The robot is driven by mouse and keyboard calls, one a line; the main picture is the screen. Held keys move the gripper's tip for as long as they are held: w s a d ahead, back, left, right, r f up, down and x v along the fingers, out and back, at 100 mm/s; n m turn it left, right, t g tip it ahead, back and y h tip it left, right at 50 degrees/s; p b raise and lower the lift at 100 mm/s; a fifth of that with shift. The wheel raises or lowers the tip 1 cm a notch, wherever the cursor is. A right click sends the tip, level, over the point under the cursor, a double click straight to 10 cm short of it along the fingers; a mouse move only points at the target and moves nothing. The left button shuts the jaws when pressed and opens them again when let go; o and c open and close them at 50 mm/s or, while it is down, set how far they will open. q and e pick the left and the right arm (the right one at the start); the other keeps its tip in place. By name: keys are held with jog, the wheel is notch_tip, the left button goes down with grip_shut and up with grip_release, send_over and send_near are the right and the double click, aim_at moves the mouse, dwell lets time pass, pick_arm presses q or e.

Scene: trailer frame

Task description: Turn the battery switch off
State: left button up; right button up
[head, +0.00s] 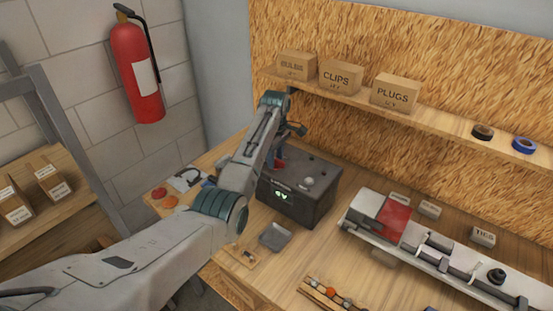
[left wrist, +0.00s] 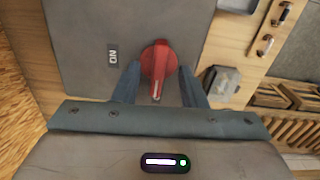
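The dark grey battery box (head: 312,206) stands on the bench, with a small green readout on its front. Its red switch knob (left wrist: 158,62) shows in the left wrist view, with a white line pointing towards my gripper. In the head view the red knob (head: 279,163) is partly hidden by my left arm. My left gripper (left wrist: 158,84) is open, its two blue-grey fingers apart on either side of the knob's handle. Whether they touch it is unclear. My right gripper is not in view.
A grey tray (head: 276,236) lies in front of the box. A long rail with a red block (head: 394,220) lies to its right. Boxes, including the clips box (head: 340,77), stand on the shelf above. A fire extinguisher (head: 136,72) hangs on the left wall.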

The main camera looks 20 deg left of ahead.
pick_arm(q)
jog(key=shift+w+r, duration=0.15)
jog(key=shift+r, duration=0.45)
jog(key=shift+d+r, duration=0.1)
jog(key=shift+r, duration=2.25)
